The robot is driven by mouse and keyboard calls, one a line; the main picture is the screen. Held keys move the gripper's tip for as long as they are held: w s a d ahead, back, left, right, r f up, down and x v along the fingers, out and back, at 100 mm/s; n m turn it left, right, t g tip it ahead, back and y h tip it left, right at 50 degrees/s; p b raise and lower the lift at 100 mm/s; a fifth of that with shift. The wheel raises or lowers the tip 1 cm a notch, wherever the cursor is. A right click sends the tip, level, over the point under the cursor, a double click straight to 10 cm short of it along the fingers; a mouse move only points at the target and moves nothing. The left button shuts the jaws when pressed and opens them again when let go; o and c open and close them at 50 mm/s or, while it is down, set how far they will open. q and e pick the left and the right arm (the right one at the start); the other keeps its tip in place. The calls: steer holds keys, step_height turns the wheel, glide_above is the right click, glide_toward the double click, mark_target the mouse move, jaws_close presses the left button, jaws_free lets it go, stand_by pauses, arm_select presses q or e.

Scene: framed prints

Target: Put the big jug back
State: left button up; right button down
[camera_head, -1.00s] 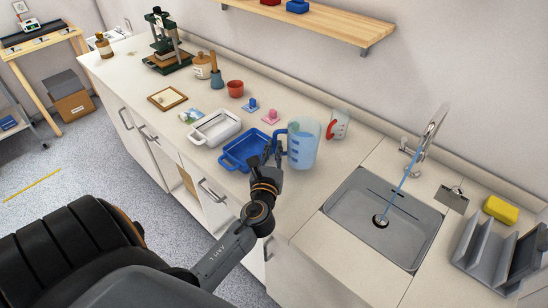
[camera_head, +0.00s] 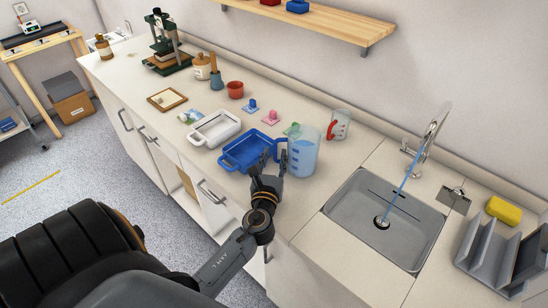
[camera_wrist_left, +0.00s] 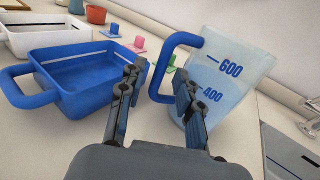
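The big jug (camera_head: 306,155) is clear with bluish contents and a blue handle. It stands upright on the counter, right of the blue tray (camera_head: 227,163) and left of the sink. In the left wrist view the jug (camera_wrist_left: 222,85) shows the marks 600 and 400. My left gripper (camera_head: 270,160) is open at the handle side. Whether that finger touches the jug I cannot tell. My right gripper is not in view.
A smaller jug with a red handle (camera_head: 339,124) stands behind the big jug. A white tray (camera_head: 214,128) and small coloured pieces lie to the left. The sink (camera_head: 388,218) is at the right, with water running from the tap (camera_head: 430,137). A wall shelf (camera_head: 320,22) is above.

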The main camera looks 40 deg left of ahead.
arm_select(q)
steer(key=shift+r, duration=0.25)
steer(key=b+v, duration=0.2)
steer(key=v, duration=0.9)
steer(key=shift+s+d+f, duration=0.1)
steer(key=shift+s+f, duration=0.05)
steer(key=shift+s, duration=0.1)
steer(key=shift+s+d, duration=0.15)
steer(key=shift+s, duration=0.05)
